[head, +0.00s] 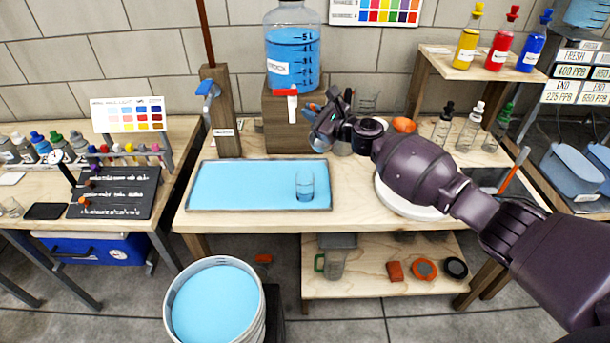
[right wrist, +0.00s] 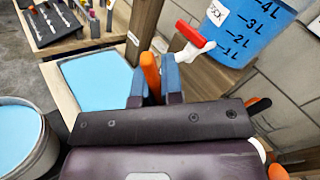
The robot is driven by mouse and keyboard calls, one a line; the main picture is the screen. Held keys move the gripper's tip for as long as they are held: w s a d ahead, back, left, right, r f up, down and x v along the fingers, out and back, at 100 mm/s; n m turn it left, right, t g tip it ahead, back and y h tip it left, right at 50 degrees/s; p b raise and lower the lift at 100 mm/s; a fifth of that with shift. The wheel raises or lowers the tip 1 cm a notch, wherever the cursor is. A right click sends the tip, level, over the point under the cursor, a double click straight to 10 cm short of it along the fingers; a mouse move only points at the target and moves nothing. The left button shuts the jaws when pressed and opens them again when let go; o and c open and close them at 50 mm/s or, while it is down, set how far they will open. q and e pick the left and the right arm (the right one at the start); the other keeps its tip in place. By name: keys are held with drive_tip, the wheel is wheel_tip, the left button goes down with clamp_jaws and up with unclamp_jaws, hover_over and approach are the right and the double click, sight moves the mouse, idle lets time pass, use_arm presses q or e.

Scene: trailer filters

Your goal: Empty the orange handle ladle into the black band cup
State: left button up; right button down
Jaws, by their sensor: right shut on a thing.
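My right gripper (head: 322,128) is above the back of the middle bench, just right of the blue tray. The right wrist view shows its two blue-grey fingers (right wrist: 155,90) shut on the orange handle (right wrist: 150,70) of the ladle. The ladle's bowl and what it holds cannot be made out in either view. A small clear cup (head: 305,187) with bluish contents or backdrop stands upright in the right part of the tray, below and left of the gripper. I cannot make out a black band on it. My left gripper is not in view.
The shallow tray (head: 240,185) has a blue surface. Behind it a blue-filled jug (head: 293,55) with a red-handled tap (head: 290,93) stands on a wooden block. A white bucket (head: 215,305) of blue liquid is in front. A white round plate (head: 412,207) lies under my right arm.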

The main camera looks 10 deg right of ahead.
drive_tip(key=shift+s+a+f+n, duration=0.2)
drive_tip(key=shift+s+a+n, duration=0.15)
drive_tip(key=shift+s+a, duration=0.15)
drive_tip(key=shift+s+a+f+n, duration=0.15)
drive_tip(key=shift+s+a+n, duration=0.2)
drive_tip(key=shift+a, duration=0.25)
drive_tip(key=shift+s+a+f+n, duration=0.15)
drive_tip(key=shift+s+a+n, duration=0.2)
drive_tip(key=shift+a+n, duration=0.1)
drive_tip(key=shift+a, duration=0.1)
drive_tip(key=shift+s+a+f+n, duration=0.2)
drive_tip(key=shift+s+a+n, duration=0.05)
drive_tip(key=shift+s, duration=0.05)
drive_tip(key=shift+a, duration=0.1)
drive_tip(key=shift+s+a+f+n, duration=0.2)
drive_tip(key=shift+s+a+n, duration=0.1)
